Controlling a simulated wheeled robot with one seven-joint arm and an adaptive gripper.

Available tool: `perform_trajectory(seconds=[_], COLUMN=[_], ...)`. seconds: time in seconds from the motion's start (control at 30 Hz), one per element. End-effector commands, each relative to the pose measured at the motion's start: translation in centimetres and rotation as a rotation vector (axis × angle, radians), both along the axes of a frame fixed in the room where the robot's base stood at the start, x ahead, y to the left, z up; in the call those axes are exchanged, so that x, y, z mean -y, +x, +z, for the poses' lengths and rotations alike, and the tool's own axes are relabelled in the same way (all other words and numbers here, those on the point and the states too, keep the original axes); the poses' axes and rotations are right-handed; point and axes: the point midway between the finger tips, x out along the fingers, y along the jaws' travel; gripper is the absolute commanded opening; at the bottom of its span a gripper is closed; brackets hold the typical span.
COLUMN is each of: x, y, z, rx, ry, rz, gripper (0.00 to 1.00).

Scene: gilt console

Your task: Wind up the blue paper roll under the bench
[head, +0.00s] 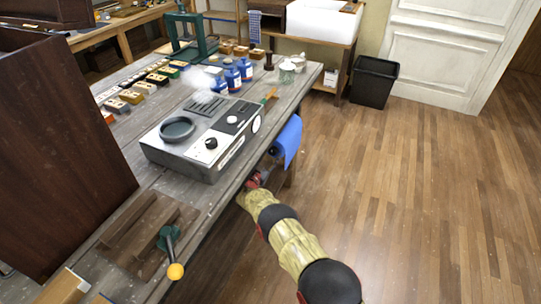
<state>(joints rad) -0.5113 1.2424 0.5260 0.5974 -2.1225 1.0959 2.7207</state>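The blue paper roll (289,139) hangs at the right edge of the wooden bench (190,187), below the top. A length of blue paper hangs down from it. My gripper (265,177) is at the bench edge, just on the near side of the roll, with my arm coming in from the lower right. It is small and dark here, and partly lost against the shadow under the bench. I cannot tell whether it touches the roll or whether its fingers are open or shut.
A grey machine (205,135) with knobs stands on the bench above my gripper. Blue bottles (232,75) and a green press (190,38) stand farther back. A yellow-knobbed handle (175,271) juts over the near edge. A black bin (374,82) stands behind; the wooden floor (430,190) to the right is clear.

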Motion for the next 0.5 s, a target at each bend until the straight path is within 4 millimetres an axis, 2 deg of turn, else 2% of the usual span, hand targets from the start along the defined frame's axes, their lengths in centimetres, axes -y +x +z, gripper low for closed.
perform_trajectory(seconds=[0.5], x=[-0.01], y=[-0.01], z=[-0.01], rx=[0.000], ry=[0.000], rz=[0.000], gripper=[0.14])
